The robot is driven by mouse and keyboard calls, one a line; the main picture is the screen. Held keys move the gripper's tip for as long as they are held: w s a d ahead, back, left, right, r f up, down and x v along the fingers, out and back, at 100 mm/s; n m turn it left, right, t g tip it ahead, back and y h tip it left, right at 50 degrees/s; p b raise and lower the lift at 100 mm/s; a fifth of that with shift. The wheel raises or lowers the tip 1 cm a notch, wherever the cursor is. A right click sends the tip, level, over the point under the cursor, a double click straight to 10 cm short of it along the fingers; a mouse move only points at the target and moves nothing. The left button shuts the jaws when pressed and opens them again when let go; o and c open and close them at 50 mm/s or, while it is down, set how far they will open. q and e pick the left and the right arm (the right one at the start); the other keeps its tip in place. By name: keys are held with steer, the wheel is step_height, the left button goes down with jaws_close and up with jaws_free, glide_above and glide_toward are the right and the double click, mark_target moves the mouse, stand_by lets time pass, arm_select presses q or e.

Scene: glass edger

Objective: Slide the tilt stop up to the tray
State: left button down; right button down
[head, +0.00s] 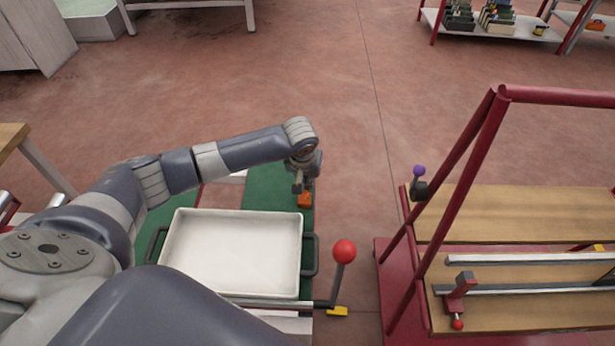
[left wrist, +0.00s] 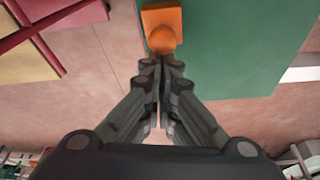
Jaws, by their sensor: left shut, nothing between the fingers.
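The tilt stop, an orange block with a rounded knob (head: 305,200), sits on the green surface near its right edge, beyond the tray's far right corner. The white tray (head: 232,252) lies on the same surface with a dark handle at each side. Green surface shows between stop and tray. My left gripper (head: 299,187) points down at the stop, fingers shut and empty. In the left wrist view the fingertips (left wrist: 161,63) are right by the stop's knob (left wrist: 162,40); I cannot tell whether they touch. My right gripper is not in view.
A red-knobbed lever (head: 344,252) stands off the tray's near right corner. A red-framed cart (head: 385,262) with wooden shelves is to the right, carrying a purple-knobbed lever (head: 418,172). Open floor lies between green surface and cart.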

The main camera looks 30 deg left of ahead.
mark_target(307, 193)
arm_select(q)
steer(key=shift+s+d+r+p, duration=0.1)
steer(key=shift+s+d+p, duration=0.2)
steer(key=shift+s+p, duration=0.4)
steer(key=shift+s+d+r+p, duration=0.1)
steer(key=shift+s+d+p, duration=0.2)
steer(key=shift+s+p, duration=0.4)
steer(key=shift+s+d+f+p, duration=0.15)
steer(key=shift+s+d+p, duration=0.15)
steer(key=shift+s+p, duration=0.15)
steer(key=a+v, duration=0.1)
steer(key=v, duration=1)
steer(key=shift+d+r, duration=0.4)
steer(key=shift+d, duration=0.1)
steer(key=shift+s, duration=0.2)
